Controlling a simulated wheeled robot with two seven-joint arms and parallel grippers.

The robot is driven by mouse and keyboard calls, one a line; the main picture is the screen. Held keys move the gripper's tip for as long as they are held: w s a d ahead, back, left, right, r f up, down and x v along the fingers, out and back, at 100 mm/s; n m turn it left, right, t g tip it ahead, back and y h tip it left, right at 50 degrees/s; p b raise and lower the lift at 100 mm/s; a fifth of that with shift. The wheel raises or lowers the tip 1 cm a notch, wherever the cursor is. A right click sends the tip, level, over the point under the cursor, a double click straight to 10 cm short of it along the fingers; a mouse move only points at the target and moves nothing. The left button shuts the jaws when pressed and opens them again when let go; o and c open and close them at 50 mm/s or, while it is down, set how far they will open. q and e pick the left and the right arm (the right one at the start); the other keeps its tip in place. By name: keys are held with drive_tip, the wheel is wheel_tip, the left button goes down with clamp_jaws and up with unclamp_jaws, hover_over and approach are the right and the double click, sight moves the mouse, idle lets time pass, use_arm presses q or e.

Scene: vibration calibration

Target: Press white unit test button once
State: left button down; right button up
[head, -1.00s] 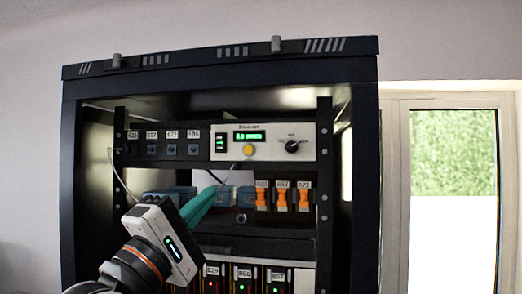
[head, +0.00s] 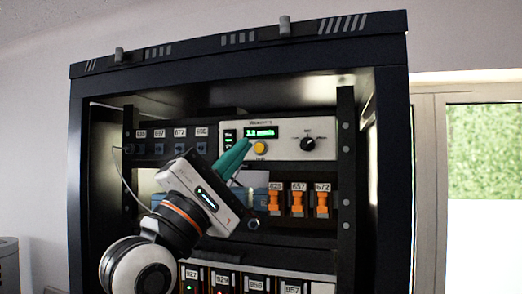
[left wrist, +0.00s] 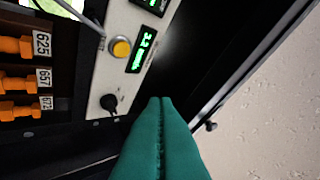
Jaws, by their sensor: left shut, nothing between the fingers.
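The white unit (head: 284,146) is mounted in the upper part of the black rack, with a lit green display, a black knob (head: 307,143) and a round yellow button (head: 260,147). In the left wrist view the white unit (left wrist: 104,78) and its yellow button (left wrist: 121,48) show ahead, left of the fingers. My left gripper (head: 245,143) has teal fingers, shut and empty. In the head view its tips are just left of the button, covering part of the panel. In the left wrist view the fingertips (left wrist: 160,99) appear apart from the button. My right gripper is not in view.
Orange switches (head: 298,200) with number labels sit below the white unit. Grey numbered modules (head: 180,147) are left of it. A row of modules with small lights (head: 222,283) lies lower down. The black rack frame (head: 390,180) encloses them; a window is at right.

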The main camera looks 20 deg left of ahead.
sight(250, 155)
use_arm(q)
drive_tip(key=shift+w, duration=3.1)
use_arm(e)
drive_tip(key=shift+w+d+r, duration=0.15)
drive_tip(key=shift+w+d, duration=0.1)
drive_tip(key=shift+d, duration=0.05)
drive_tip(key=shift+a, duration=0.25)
use_arm(q)
drive_tip(key=shift+w, duration=0.1)
drive_tip(key=shift+w+p, duration=0.35)
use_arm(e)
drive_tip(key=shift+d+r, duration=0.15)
